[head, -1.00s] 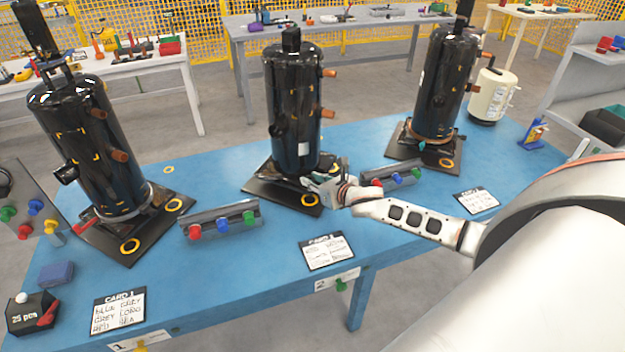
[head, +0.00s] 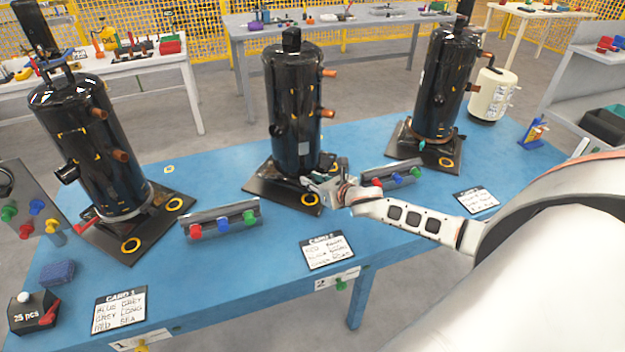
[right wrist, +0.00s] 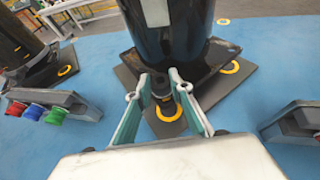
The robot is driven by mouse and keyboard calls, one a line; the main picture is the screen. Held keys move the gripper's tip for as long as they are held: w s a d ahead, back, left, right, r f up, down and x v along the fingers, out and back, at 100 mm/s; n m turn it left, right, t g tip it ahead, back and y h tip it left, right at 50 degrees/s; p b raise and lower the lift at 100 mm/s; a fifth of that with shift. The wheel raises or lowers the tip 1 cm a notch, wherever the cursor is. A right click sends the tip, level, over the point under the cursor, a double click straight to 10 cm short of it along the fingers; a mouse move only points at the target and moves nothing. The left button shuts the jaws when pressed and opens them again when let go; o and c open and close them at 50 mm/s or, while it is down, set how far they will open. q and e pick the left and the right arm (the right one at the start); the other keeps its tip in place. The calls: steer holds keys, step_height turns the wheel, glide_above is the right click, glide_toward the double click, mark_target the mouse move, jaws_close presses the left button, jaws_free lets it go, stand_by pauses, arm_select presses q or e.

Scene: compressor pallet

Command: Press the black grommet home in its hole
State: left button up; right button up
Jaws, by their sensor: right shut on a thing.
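The middle black compressor (head: 292,110) stands upright on a dark base plate (head: 268,188) on the blue table. My right gripper (head: 316,183) is low at the plate's front right corner, by a hole with a yellow ring (head: 308,198). In the right wrist view, my right gripper (right wrist: 167,92) is shut on a small dark piece, the black grommet (right wrist: 166,103). The grommet is over or at the yellow-ringed hole (right wrist: 170,115); I cannot tell how deep it sits. My left gripper is not in view.
Two more black compressors stand at left (head: 85,150) and right (head: 443,90). Grey racks with coloured pieces sit left (head: 222,222) and right (head: 392,176) of my gripper. A white card (head: 327,251) lies in front. Blue table surface is clear behind the left rack.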

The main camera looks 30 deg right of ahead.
steer(key=shift+f+b, duration=0.9)
steer(key=shift+f, duration=0.3)
steer(key=shift+s+f, duration=0.1)
steer(key=shift+f, duration=0.1)
steer(key=o, duration=1)
steer(key=v, duration=1.2)
